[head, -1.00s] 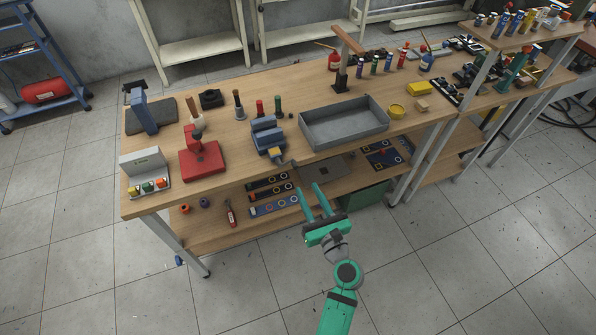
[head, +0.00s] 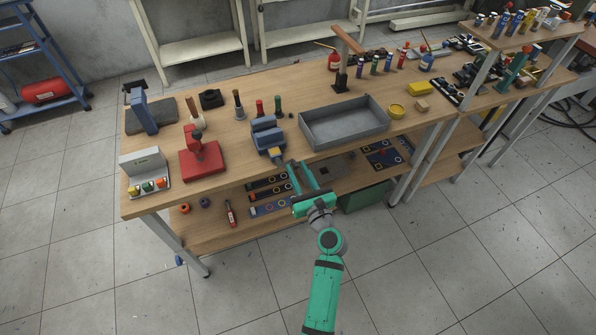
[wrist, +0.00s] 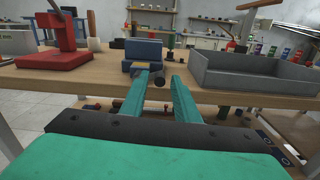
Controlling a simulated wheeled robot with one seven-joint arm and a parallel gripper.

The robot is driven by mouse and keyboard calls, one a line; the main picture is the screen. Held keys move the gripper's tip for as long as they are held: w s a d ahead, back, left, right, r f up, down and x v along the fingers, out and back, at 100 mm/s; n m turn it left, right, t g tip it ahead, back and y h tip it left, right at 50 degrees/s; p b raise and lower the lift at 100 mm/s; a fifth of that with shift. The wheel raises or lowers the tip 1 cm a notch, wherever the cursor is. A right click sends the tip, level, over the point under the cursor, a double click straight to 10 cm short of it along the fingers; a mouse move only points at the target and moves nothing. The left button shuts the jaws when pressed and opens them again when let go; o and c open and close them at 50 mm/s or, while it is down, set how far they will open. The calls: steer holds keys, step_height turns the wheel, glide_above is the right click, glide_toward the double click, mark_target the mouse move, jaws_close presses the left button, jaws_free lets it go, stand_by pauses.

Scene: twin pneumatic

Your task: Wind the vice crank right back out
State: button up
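The blue vice (head: 267,136) is at the front edge of the wooden bench, and also shows in the wrist view (wrist: 145,51). Its yellowish front part (head: 277,154) points toward me. In the wrist view a small dark round piece (wrist: 159,80), perhaps the crank's end, shows between my finger lines; the rest of the crank is hidden or too small to make out. My gripper (head: 301,175) is green, open and empty. It is in front of the bench edge, to the right of and nearer than the vice, apart from it.
A grey tray (head: 344,124) stands right of the vice. A red press-like tool (head: 202,155) stands left of it. The bench front edge (head: 225,188) and the lower shelf with flat items (head: 270,208) lie close to my gripper. The floor in front is clear.

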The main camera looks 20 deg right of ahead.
jaws_close()
steer(key=shift+r+n, duration=0.1)
steer(key=shift+n, duration=0.2)
steer(key=a+f+n, duration=0.1)
steer(key=a+n, duration=0.3)
steer(key=n, duration=1.2)
steer(key=a+f+n, duration=0.1)
steer(key=a+n, duration=0.3)
steer(key=n, duration=1.3)
steer(key=shift+s+a+f, duration=0.15)
steer(key=shift+s+a, duration=0.05)
steer(key=shift+a, duration=0.05)
